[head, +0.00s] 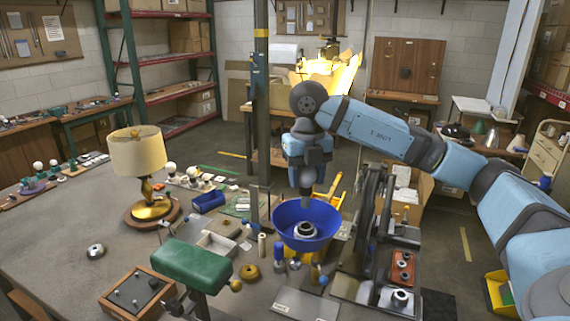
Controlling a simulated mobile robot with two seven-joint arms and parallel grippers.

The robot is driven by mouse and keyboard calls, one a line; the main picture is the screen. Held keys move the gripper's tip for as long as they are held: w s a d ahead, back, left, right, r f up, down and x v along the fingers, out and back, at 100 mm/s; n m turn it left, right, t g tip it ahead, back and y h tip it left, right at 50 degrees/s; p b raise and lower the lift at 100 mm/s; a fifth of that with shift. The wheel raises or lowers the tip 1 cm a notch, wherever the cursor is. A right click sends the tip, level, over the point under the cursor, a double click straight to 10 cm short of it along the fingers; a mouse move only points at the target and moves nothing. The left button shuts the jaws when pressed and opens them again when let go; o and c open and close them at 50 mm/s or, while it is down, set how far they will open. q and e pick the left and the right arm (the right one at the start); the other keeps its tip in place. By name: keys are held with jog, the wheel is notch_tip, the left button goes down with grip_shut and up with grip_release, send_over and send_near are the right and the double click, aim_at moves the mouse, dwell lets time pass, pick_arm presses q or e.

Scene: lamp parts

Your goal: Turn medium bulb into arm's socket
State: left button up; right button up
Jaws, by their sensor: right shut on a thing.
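My right gripper (306,186) points straight down above an upturned blue bowl-shaped shade (325,236). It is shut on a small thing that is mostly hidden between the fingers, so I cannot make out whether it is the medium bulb. A dark and grey ring-like socket (307,230) shows in the middle of the shade, just below the gripper and apart from it. My left gripper is out of view.
A table lamp (138,155) with a cream shade stands left on the bench. A green padded piece (193,265) on a stand is at the front. A dark upright post (258,130) rises left of the shade. A tall metal frame (368,225) stands close on its right.

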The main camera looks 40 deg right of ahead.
aim_at(308, 194)
jog(key=shift+r, duration=0.2)
jog(key=shift+s+f+b, duration=0.35)
jog(key=shift+s+b, duration=0.05)
notch_tip(308, 194, down, 2)
jog(key=shift+f+b, duration=0.15)
jog(key=shift+b, duration=0.65)
jog(key=shift+f+b, duration=0.5)
jog(key=shift+f, duration=0.35)
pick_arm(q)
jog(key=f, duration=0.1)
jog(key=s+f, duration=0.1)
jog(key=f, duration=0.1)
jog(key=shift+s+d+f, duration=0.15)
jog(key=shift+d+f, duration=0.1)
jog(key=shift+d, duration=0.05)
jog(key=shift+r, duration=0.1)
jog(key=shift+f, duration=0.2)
pick_arm(e)
jog(key=shift+f, duration=0.15)
jog(key=shift+f+b, duration=0.6)
jog(key=shift+f, duration=0.1)
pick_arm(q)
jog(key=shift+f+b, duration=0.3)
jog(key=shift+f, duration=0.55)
pick_arm(e)
jog(key=shift+f, duration=0.4)
